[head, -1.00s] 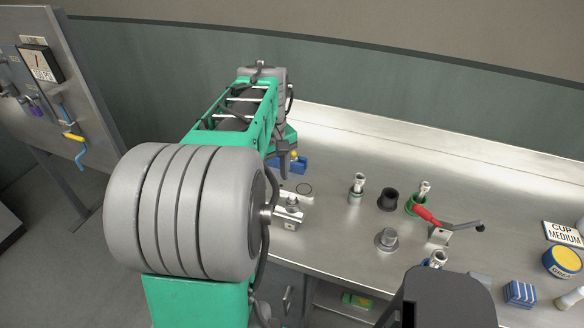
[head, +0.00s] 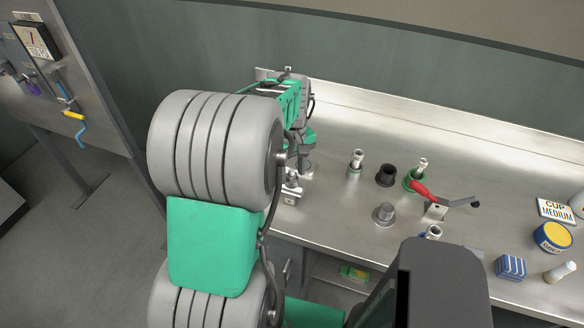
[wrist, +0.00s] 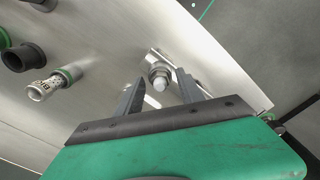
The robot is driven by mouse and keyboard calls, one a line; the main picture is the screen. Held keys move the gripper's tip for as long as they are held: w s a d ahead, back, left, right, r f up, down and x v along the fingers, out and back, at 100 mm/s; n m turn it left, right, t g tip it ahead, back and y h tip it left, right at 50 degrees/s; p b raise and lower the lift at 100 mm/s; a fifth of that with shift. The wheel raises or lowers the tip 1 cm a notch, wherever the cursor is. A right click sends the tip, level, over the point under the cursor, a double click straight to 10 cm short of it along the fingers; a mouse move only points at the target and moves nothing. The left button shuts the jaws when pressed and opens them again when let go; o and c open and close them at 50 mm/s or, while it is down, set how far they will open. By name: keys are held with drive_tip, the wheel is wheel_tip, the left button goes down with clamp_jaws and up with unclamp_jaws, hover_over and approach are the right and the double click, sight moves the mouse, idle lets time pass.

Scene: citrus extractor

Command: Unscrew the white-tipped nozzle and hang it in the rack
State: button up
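In the wrist view a metal nozzle with a rounded white tip (wrist: 158,79) sits on a flat metal plate (wrist: 181,73) near the bench edge. My gripper (wrist: 158,90) is open, with one finger on each side of the nozzle in the picture. I cannot tell whether either finger touches it. In the head view my gripper (head: 304,163) is at the bench's left end, partly hidden by my arm. A metal bracket (head: 290,196) shows just below it. I cannot make out a rack with certainty.
An upright panel with tools (head: 75,90) stands at left.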

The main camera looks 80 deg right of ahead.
clamp_jaws()
drive_tip(key=shift+o, duration=0.6)
unclamp_jaws()
